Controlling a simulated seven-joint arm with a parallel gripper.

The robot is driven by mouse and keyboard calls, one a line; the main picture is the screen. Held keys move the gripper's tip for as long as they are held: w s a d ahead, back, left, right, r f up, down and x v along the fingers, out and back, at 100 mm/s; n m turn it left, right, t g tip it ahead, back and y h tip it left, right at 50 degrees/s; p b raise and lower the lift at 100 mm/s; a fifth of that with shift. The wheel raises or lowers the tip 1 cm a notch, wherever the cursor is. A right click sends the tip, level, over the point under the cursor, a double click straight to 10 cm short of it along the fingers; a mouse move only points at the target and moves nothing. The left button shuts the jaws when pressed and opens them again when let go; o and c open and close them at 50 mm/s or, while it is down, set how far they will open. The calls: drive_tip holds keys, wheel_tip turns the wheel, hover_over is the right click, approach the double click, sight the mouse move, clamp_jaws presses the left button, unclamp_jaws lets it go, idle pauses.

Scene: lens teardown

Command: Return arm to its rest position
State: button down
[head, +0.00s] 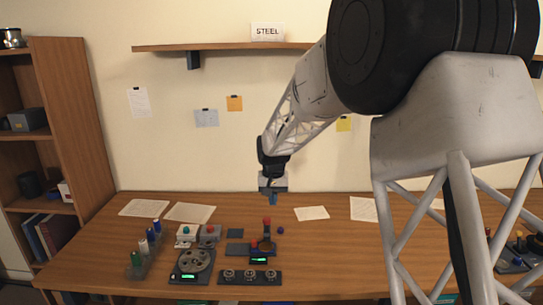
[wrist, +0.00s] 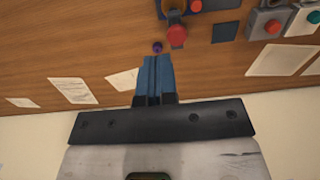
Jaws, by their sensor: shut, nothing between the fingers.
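My gripper (head: 272,198) hangs at the end of my arm above the back part of the wooden desk (head: 330,262), near the middle of the head view. Its blue fingers point down toward the desk. In the wrist view the two blue fingers (wrist: 153,72) lie side by side, closed together, with nothing between them. My arm reaches in from the upper right of the head view. The fingers are apart from the things on the desk.
Below stand a red-knobbed joystick (head: 267,226) and a small purple ball (head: 281,230). Left are button boxes (head: 186,232), a disc device (head: 194,262) and coloured bottles (head: 151,238). Papers (head: 312,213) lie at the back. A wall shelf (head: 225,46) hangs above.

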drive_tip(key=s+d+r, duration=0.4)
drive_tip(key=s, duration=0.4)
drive_tip(key=s+d+r+t, duration=0.1)
drive_tip(key=s+d+r, duration=0.25)
drive_tip(key=s, duration=0.35)
drive_tip(key=s+d+r, duration=0.4)
drive_tip(key=s, duration=0.4)
drive_tip(key=s+d+f, duration=0.1)
drive_tip(key=s+d, duration=0.2)
drive_tip(key=s, duration=1)
drive_tip(key=s+d+f+t, duration=0.1)
drive_tip(key=s+d+f, duration=0.1)
drive_tip(key=s, duration=1.1)
drive_tip(key=shift+d, duration=0.85)
drive_tip(key=shift+w+r, duration=0.1)
drive_tip(key=shift+w, duration=0.1)
